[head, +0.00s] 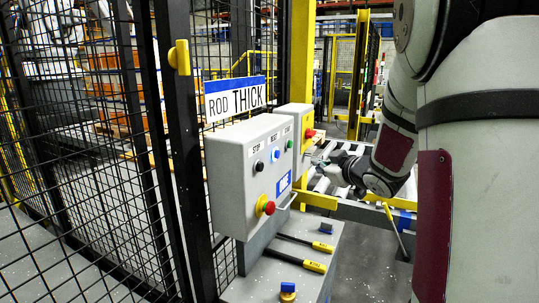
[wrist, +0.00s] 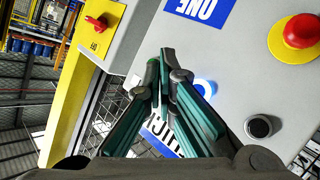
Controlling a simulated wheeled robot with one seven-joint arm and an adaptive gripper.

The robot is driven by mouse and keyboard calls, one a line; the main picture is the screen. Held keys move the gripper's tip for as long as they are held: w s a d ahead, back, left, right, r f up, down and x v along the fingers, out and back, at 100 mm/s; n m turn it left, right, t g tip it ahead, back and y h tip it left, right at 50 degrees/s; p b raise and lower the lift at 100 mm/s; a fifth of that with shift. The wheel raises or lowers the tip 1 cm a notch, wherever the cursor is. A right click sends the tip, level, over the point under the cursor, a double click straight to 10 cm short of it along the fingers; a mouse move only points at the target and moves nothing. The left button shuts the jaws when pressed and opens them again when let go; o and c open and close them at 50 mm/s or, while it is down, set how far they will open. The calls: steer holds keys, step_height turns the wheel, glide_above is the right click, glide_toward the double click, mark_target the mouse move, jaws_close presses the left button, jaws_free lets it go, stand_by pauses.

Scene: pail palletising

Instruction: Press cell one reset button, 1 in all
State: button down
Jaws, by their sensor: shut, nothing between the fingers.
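The grey control box (head: 235,165) has a row of buttons labelled STOP, RESET and START. The blue reset button (head: 275,155) sits between a black button (head: 259,166) and a green one (head: 289,143). In the wrist view, the blue button (wrist: 205,88) glows, partly hidden behind my fingers. A blue plate (wrist: 198,10) reading ONE shows upside down there. My gripper (head: 326,164) is to the right of the box in the head view. In the wrist view, my gripper (wrist: 165,65) is shut and empty in front of the panel; whether it touches is unclear.
A red emergency knob on yellow (head: 265,206) sits low on the panel. A yellow switch box with a red handle (head: 308,132) adjoins the box. Black mesh fencing (head: 80,170) stands left. Yellow-labelled tools (head: 314,266) lie on the stand below. A roller conveyor (head: 325,186) is behind.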

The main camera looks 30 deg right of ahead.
mark_target(276, 154)
steer(key=shift+w, duration=0.1)
steer(key=w+a+b, duration=0.4)
steer(key=w+a, duration=0.1)
steer(key=w, duration=0.1)
steer(key=shift+w+a, duration=0.2)
steer(key=shift+w, duration=0.2)
stand_by(0.3)
stand_by(1.4)
steer(key=shift+w+a, duration=0.25)
steer(key=shift+w, duration=0.05)
steer(key=shift+w+a, duration=0.3)
steer(key=shift+w, duration=0.1)
stand_by(0.8)
steer(key=shift+s, duration=0.1)
steer(key=shift+s+d+p, duration=0.3)
steer(key=shift+s+d, duration=0.25)
steer(key=shift+s, duration=0.05)
stand_by(0.3)
